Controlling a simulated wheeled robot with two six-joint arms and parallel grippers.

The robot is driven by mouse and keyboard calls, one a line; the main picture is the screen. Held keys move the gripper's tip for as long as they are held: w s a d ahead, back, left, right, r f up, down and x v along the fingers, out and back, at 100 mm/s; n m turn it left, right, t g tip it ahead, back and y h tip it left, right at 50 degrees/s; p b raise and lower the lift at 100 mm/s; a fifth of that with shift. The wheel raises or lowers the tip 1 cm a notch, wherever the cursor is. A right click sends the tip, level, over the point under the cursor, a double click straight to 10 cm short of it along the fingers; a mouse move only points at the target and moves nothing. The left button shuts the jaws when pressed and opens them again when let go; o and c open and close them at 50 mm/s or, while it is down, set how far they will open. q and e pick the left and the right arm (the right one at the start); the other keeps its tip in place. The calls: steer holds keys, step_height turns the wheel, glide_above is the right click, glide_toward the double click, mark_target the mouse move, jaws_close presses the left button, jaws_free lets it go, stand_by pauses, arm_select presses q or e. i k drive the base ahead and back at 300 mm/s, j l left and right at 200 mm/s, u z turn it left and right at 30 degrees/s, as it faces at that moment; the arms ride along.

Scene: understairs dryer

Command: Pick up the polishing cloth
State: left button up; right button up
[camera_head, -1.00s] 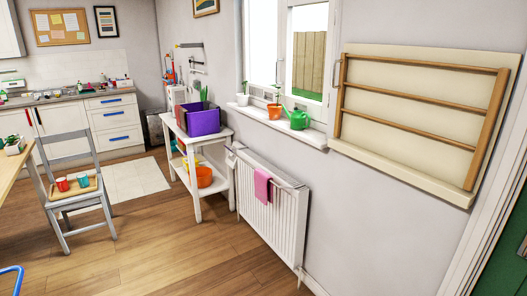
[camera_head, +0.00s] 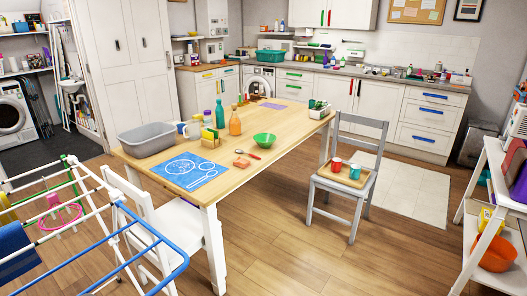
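I cannot make out for sure which thing is the polishing cloth. A small flat purple piece (camera_head: 273,106) lies at the far end of the wooden table (camera_head: 285,134). A dark blue cloth (camera_head: 14,250) hangs on the drying rack (camera_head: 105,232) at the lower left. A small orange-pink block (camera_head: 242,163) lies on the table near a blue printed placemat (camera_head: 187,172). The pink cloth on the radiator, seen earlier, is out of view. Neither of my grippers is in view.
On the table stand a grey basin (camera_head: 152,138), bottles (camera_head: 235,122) and a green bowl (camera_head: 264,140). A grey chair (camera_head: 345,182) holds a tray with cups. A white chair (camera_head: 165,225) is at the near left. Wooden floor (camera_head: 370,255) is open at the right front.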

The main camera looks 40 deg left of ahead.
mark_target(243, 164)
steer(key=i+u, duration=0.4)
steer(key=i+l+u, duration=0.1)
steer(key=i+u, duration=0.3)
steer(key=i+l+u, duration=0.25)
steer(key=u, duration=0.15)
steer(key=i+l+u, duration=0.4)
